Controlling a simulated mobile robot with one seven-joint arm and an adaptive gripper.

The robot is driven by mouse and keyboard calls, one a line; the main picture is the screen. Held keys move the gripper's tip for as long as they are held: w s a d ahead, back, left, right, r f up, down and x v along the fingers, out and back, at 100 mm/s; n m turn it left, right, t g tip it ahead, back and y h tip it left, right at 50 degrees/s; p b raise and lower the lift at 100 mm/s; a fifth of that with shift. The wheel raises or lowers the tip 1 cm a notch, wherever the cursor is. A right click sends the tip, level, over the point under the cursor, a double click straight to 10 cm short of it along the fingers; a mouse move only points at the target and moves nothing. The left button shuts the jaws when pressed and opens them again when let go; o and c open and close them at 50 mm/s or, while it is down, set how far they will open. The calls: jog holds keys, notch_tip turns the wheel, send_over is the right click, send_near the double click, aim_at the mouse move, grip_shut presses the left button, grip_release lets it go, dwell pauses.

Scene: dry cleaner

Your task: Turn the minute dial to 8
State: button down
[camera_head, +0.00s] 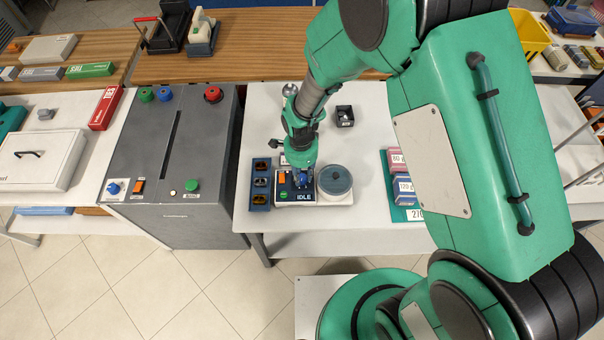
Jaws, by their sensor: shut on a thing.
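A small control unit (322,199) with a dark panel and a lit "IDLE" display stands near the front edge of the white table. A blue dial (302,182) on its panel is partly hidden under my gripper (301,172). My gripper reaches down from above and is shut on this dial. The dial's scale and pointer are covered or too small to read. An orange switch (282,177) is left of the dial and a green button (283,195) is below it. A round grey-lidded pot (334,180) sits on the unit's right side.
A dark blue tray (261,203) with several compartments lies close on the left. Pink and blue boxes (404,190) are to the right. A grey machine (170,170) with its own blue knob (113,188) stands left of the table.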

aim_at(301, 176)
jog(key=shift+s+m, duration=0.1)
jog(key=shift+m, duration=0.3)
jog(key=c, duration=1.4)
grip_release()
jog(key=shift+a, duration=0.1)
jog(key=shift+r, duration=0.45)
notch_tip(301, 176, up, 11)
jog(key=shift+w, duration=0.25)
